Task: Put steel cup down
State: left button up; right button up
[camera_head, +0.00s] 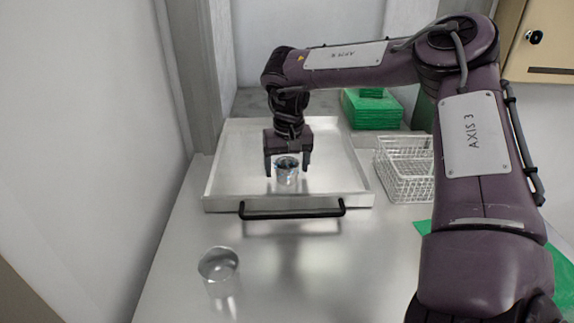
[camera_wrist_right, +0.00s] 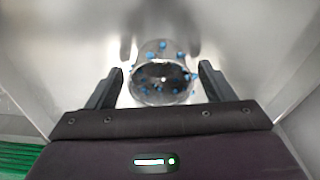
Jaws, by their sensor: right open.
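A steel cup (camera_head: 287,171) with blue specks stands inside the shallow metal tray (camera_head: 235,165), near its front edge. My right gripper (camera_head: 287,168) is open, with one finger on each side of this cup. In the right wrist view the cup (camera_wrist_right: 162,75) sits between the open fingertips, with a visible gap on both sides. Blue bits cover its wall and rim. A second steel cup (camera_head: 219,265), without visible specks, stands on the counter in front of the tray. My left gripper is not in view.
The tray has a black handle (camera_head: 292,210) at its front. A white wire basket (camera_head: 405,168) stands to its right. Green stacked items (camera_head: 372,110) lie behind, and a green sheet (camera_head: 562,275) lies at the right. The counter (camera_head: 320,265) before the tray is mostly clear.

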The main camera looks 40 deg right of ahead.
jog(key=shift+r, duration=0.1)
jog(key=shift+r, duration=0.2)
notch_tip(320, 180, up, 12)
jog(key=s+b, duration=0.1)
jog(key=b, duration=0.1)
jog(key=shift+s+a+f+b, duration=0.15)
jog(key=shift+a+f+b, duration=0.05)
jog(key=shift+a+b, duration=0.2)
jog(key=shift+f, duration=0.1)
